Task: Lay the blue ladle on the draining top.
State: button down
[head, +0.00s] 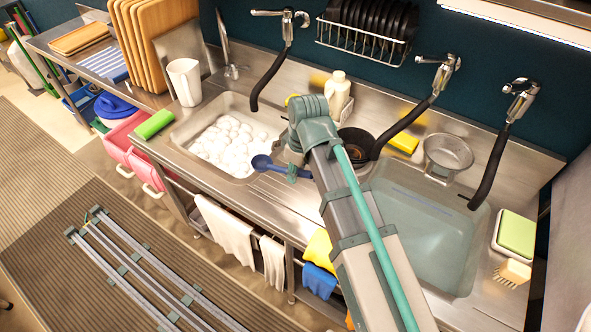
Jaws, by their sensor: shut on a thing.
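The blue ladle (262,162) is in my gripper, its round bowl pointing left and its handle running right towards my arm. My gripper (291,173) is shut on the ladle's handle, and my arm hides part of what lies behind. The ladle shows near the right edge of the foam-filled sink. The draining top (283,199) is the ribbed steel surface between the two sinks, in front of and below the ladle. I cannot tell how high the ladle is above the steel.
The left sink (196,120) holds white foam; the right sink (462,262) holds greenish water. A dark pan (352,146), white bottle (338,92), yellow sponge (404,142) and metal strainer (448,153) stand behind my arm. A green roll-shaped item (154,123) lies left.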

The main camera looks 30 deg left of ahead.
jog(key=shift+f+b, duration=1.95)
jog(key=shift+f, duration=1.95)
jog(key=c, duration=0.9)
grip_release()
jog(key=r, duration=0.4)
jog(key=d+r, duration=0.1)
jog(key=r, duration=0.7)
jog(key=shift+d, duration=0.25)
